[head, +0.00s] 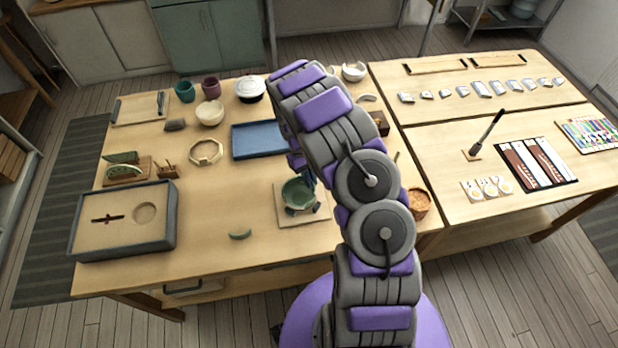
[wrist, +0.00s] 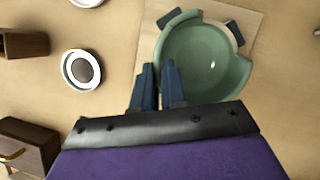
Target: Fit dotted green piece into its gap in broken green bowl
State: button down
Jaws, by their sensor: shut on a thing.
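The broken green bowl (head: 297,193) sits on a pale square board (head: 282,216) near the middle of the table. In the wrist view the bowl (wrist: 205,58) has an uneven rim, with thicker stretches at the upper left and right. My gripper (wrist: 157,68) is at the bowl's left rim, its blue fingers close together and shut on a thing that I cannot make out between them. Whether the fingers touch the rim is unclear. A curved green piece (head: 240,235) lies on the table left of and nearer than the board; no dots can be made out on it.
Dark blocks (wrist: 236,32) stand beside the bowl on the board. A blue tray (head: 255,141) and a pale ring (head: 206,152) lie behind and to the left. A wooden bowl (head: 419,203) stands to the right. The table in front of the board is mostly clear.

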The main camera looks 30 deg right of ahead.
jog(key=shift+d, duration=0.6)
jog(key=shift+a+r, duration=0.1)
jog(key=shift+a, duration=0.6)
jog(key=shift+a+r, duration=0.1)
jog(key=shift+r, duration=0.1)
jog(key=shift+a, duration=0.15)
jog(key=shift+d+p, duration=0.35)
jog(key=shift+p, duration=0.2)
dwell(1.0)
jog(key=shift+w+d+f, duration=0.1)
jog(key=shift+d+f, duration=0.05)
jog(key=shift+f, duration=0.7)
dwell(3.0)
